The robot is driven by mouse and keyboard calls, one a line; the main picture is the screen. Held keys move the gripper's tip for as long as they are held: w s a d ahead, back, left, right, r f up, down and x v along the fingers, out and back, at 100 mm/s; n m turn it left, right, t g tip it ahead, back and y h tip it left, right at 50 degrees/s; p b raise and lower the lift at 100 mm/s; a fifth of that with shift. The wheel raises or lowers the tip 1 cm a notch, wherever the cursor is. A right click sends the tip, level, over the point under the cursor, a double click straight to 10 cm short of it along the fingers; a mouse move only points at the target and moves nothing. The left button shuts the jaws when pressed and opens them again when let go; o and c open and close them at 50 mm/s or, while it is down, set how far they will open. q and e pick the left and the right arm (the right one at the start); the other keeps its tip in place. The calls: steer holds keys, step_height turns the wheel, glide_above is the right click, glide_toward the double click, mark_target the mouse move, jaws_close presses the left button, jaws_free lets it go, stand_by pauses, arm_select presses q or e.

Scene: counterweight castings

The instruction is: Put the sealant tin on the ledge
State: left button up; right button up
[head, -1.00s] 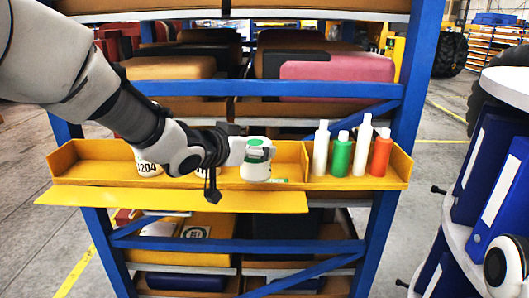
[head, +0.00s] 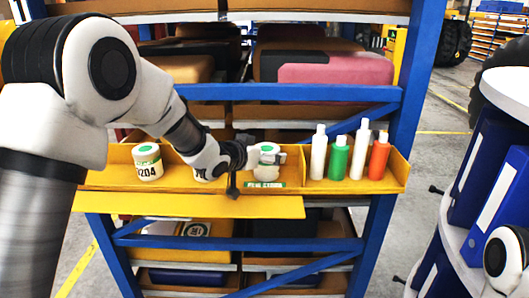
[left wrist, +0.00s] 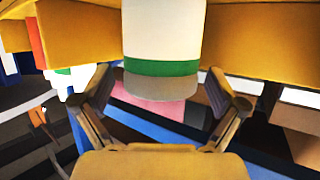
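A white tin with a green top (head: 266,174) stands upright in the yellow ledge (head: 130,181), behind a small green label on its front lip. My left gripper (head: 259,157) is at this tin, with a finger across its upper part. In the left wrist view, which looks upside down, the tin (left wrist: 162,38) lies between the two fingers of the left gripper (left wrist: 160,88). The fingers are spread, with gaps on both sides of the tin. The tin's name cannot be read. My right gripper is not in view.
Beyond a divider, white, green (head: 338,158) and orange-red (head: 378,158) bottles stand at the right. Blue rack posts (head: 411,100) frame the ledge.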

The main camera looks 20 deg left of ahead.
arm_select(q)
steer(key=shift+s, duration=0.1)
steer(key=shift+s+a+r, duration=0.1)
steer(key=shift+s+a, duration=0.05)
steer(key=shift+s, duration=0.1)
steer(key=b+v, duration=0.3)
steer(key=v, duration=0.8)
steer(key=shift+r, duration=0.15)
steer(key=shift+s, duration=0.1)
